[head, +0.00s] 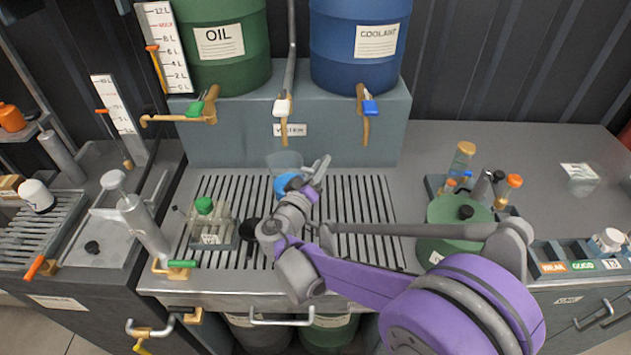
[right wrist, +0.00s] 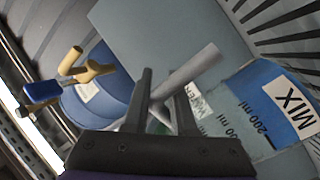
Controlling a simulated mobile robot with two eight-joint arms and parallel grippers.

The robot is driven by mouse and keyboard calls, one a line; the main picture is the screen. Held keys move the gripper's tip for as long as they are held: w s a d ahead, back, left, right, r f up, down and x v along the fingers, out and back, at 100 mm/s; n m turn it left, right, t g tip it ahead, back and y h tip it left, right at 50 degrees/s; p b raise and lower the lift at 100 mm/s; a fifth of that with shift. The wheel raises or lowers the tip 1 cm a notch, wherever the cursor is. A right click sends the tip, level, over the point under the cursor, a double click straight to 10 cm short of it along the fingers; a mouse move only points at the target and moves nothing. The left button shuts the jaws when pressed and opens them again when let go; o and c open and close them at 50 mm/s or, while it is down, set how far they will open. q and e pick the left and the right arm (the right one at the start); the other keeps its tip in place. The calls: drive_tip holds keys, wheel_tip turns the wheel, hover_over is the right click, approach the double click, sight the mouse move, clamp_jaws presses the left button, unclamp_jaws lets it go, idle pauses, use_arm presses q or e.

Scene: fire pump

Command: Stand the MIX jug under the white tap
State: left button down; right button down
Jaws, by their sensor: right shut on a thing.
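The MIX jug is clear with a blue band; in the head view the jug (head: 285,162) is over the slatted grate, below and slightly in front of the white tap (head: 283,107). My right gripper (head: 312,178) is on the jug's right side, shut on its grey handle. In the right wrist view the gripper (right wrist: 163,95) has the handle between its fingers, and the jug's MIX label (right wrist: 290,105) shows at right. The jug looks upright; I cannot tell whether its base touches the grate. My left gripper is not in view.
A green tap (head: 201,106) and a blue tap (head: 368,108) flank the white one, under the OIL drum (head: 225,70) and COOLANT drum (head: 360,70). A green-capped bottle (head: 205,207) stands on the grate's left; a green can (head: 452,212) is at right. Bare grate (head: 365,205) lies between.

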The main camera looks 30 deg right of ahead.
wheel_tip(320, 180, down, 4)
drive_tip(key=shift+r+b, duration=0.1)
drive_tip(key=shift+b, duration=0.25)
drive_tip(key=c, duration=0.7)
unclamp_jaws()
drive_tip(key=shift+a, duration=0.1)
drive_tip(key=v, duration=1.2)
